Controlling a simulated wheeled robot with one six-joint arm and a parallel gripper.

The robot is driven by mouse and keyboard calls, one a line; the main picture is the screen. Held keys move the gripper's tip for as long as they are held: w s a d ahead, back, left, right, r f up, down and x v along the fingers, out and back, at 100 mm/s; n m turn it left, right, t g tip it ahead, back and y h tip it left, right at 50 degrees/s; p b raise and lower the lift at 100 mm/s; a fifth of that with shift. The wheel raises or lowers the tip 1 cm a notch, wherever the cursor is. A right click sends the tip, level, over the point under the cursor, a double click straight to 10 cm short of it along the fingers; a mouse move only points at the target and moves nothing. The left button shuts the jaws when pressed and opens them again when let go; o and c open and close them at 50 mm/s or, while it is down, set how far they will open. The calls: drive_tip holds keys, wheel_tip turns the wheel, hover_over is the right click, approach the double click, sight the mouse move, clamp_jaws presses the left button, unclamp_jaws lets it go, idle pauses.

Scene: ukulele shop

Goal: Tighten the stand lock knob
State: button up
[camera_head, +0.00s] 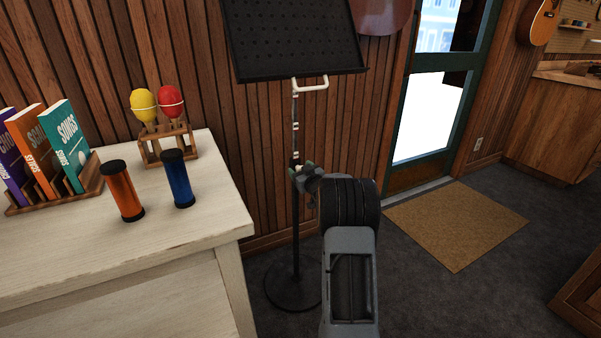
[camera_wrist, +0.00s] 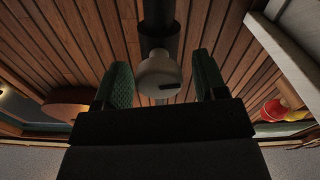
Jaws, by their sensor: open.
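The black music stand (camera_head: 290,40) stands upright in front of the wood-slat wall. Its thin pole (camera_head: 296,235) runs down to a round base (camera_head: 292,287) on the floor. In the wrist view the pale grey lock knob (camera_wrist: 157,72), with a dark mark on its face, sits in front of the dark pole (camera_wrist: 159,20). My gripper (camera_head: 304,174) is at the pole about halfway up. Its two green pads (camera_wrist: 121,86) (camera_wrist: 206,72) are open, one on each side of the knob, with a gap on both sides. In the head view my gripper and arm mostly hide the knob.
A pale wooden table (camera_head: 210,222) at the left holds songbooks (camera_head: 68,147), an orange shaker (camera_head: 122,190), a blue shaker (camera_head: 178,180) and maracas in a rack (camera_head: 163,140). A brown mat (camera_head: 457,224) lies by the door. The floor around the stand base is clear.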

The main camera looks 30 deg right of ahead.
drive_tip(key=shift+c, duration=0.4)
drive_tip(key=c, duration=0.8)
drive_tip(key=shift+m+p, duration=0.3)
drive_tip(key=shift+p, duration=0.15)
drive_tip(key=m+p, duration=0.2)
drive_tip(key=p, duration=0.1)
drive_tip(key=shift+r+m, duration=0.2)
drive_tip(key=shift+m, duration=0.2)
drive_tip(key=m+p, duration=0.4)
drive_tip(key=m, duration=0.2)
drive_tip(key=shift+d+f, duration=0.1)
drive_tip(key=shift+d, duration=0.05)
drive_tip(key=m+p, duration=0.2)
drive_tip(key=m, duration=0.2)
drive_tip(key=shift+f+m+p, duration=0.1)
drive_tip(key=shift+m+p, duration=0.25)
drive_tip(key=shift+m, duration=0.05)
drive_tip(key=m+p, duration=0.1)
drive_tip(key=m, duration=0.3)
drive_tip(key=shift+f+m+p, duration=0.2)
drive_tip(key=shift+m+p, duration=0.2)
drive_tip(key=shift+d, duration=0.1)
